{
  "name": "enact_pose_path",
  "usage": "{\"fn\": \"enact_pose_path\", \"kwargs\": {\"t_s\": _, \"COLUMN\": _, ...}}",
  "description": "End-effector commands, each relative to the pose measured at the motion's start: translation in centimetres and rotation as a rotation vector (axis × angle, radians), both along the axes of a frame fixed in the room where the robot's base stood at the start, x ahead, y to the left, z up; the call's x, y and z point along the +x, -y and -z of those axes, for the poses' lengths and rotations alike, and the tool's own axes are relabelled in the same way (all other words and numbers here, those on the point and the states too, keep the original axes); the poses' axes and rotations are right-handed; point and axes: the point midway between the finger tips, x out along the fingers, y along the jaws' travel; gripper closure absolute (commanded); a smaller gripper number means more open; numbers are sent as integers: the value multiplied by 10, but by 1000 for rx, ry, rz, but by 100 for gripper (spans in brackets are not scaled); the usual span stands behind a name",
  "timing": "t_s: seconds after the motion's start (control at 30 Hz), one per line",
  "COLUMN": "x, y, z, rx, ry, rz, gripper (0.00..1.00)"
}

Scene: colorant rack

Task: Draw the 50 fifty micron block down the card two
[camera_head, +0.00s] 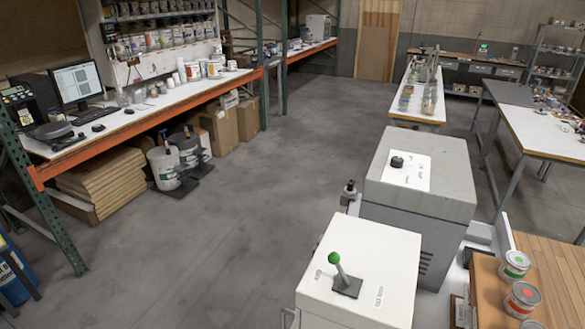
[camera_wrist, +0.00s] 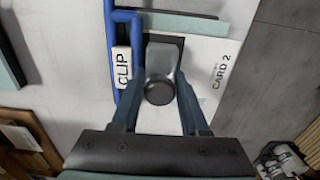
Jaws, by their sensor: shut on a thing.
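In the wrist view, my gripper (camera_wrist: 159,88) is shut on a grey block (camera_wrist: 162,56) with a dark round knob facing the camera. The block is over a white card marked CARD 2 (camera_wrist: 222,45), near the card's top end, with a dark patch around the block's upper edge. I cannot tell whether the block touches the card. Any micron marking on the block is not visible. A blue clip bar (camera_wrist: 108,45) with a white CLIP label (camera_wrist: 122,68) is left of the block. The gripper does not show in the head view.
In the wrist view, a pale teal strip (camera_wrist: 190,23) lies by the card's top. Wooden items are at lower left and small containers at lower right. The head view shows a white machine (camera_head: 365,255), a grey cabinet (camera_head: 425,175), several paint cans and open floor (camera_head: 240,230).

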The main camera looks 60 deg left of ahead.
Motion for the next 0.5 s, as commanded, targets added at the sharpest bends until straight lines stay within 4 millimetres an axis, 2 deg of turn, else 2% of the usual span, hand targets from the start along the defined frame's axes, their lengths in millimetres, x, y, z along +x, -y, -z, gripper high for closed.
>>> {"fn": "enact_pose_path", "kwargs": {"t_s": 0.5, "x": 1, "y": 0, "z": 3, "rx": 1, "ry": 2, "rz": 0, "gripper": 100}}
